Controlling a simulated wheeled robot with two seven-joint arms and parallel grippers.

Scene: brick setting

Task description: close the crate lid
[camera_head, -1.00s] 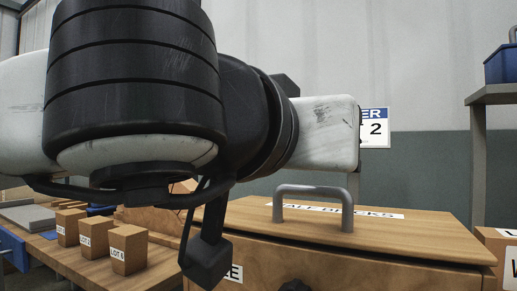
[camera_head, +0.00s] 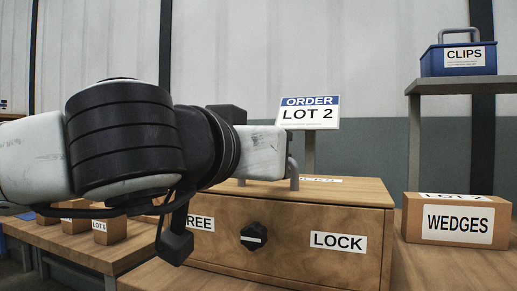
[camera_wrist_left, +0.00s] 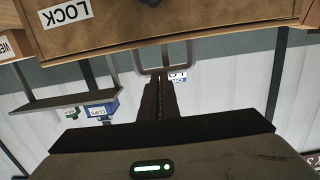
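The wooden crate (camera_head: 300,260) stands on the bench, and its lid (camera_head: 350,193) lies level across the top. A thin dark line runs under the lid's front edge; I cannot tell if it is fully seated. A grey handle (camera_head: 294,175) stands on the lid, partly hidden by my arm. A black knob (camera_head: 254,237) on the front sits between FREE and LOCK labels. In the left wrist view, which is upside down, my left gripper (camera_wrist_left: 160,82) has its fingers together, tips at the handle's bar (camera_wrist_left: 150,72); contact is unclear. My right gripper is out of view.
A WEDGES box (camera_head: 455,222) stands right of the crate. A blue CLIPS bin (camera_head: 458,58) sits on a shelf (camera_head: 465,85). An order sign (camera_head: 308,112) stands behind the crate.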

